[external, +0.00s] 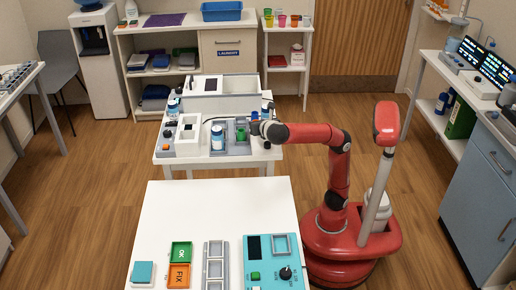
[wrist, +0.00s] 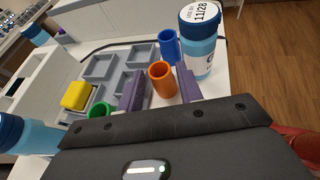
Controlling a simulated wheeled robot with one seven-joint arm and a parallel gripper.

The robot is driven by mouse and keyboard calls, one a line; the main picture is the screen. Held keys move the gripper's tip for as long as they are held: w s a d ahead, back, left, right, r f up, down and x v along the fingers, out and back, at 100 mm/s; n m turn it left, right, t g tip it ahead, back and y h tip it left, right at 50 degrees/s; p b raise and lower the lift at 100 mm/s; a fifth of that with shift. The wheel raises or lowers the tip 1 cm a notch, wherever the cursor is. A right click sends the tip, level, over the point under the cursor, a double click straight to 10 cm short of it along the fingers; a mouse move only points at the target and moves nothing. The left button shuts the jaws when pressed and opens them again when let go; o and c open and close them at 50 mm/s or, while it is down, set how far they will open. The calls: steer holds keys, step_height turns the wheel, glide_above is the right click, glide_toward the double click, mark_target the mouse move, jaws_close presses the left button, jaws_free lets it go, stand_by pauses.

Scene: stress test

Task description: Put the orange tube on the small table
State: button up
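In the wrist view the orange tube (wrist: 162,82) stands upright between the two purple fingers of my gripper (wrist: 160,88). The right finger is close against it; a narrow gap shows at the left finger, so the gripper looks open around it. In the external view my gripper (external: 256,128) is over the right side of the white table with the trays (external: 262,155), and the orange tube cannot be made out there. Another white table (external: 215,205) stands nearer the camera. I cannot tell which is the small table.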

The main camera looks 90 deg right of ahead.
steer(key=p+v, duration=0.1)
steer(key=v, duration=0.1)
steer(key=p+v, duration=0.1)
steer(key=v, duration=0.2)
steer(key=p+v, duration=0.1)
steer(key=v, duration=0.1)
steer(key=shift+r, duration=0.35)
steer(key=a+p, duration=0.1)
steer(key=p, duration=0.1)
steer(key=shift+s+a+r+p, duration=0.15)
steer(key=shift+r+p, duration=0.05)
steer(key=shift+p, duration=0.15)
steer(key=shift+s+a+p, duration=0.1)
steer(key=shift+a+p, duration=0.1)
steer(key=shift+p, duration=0.2)
steer(key=shift+f, duration=0.1)
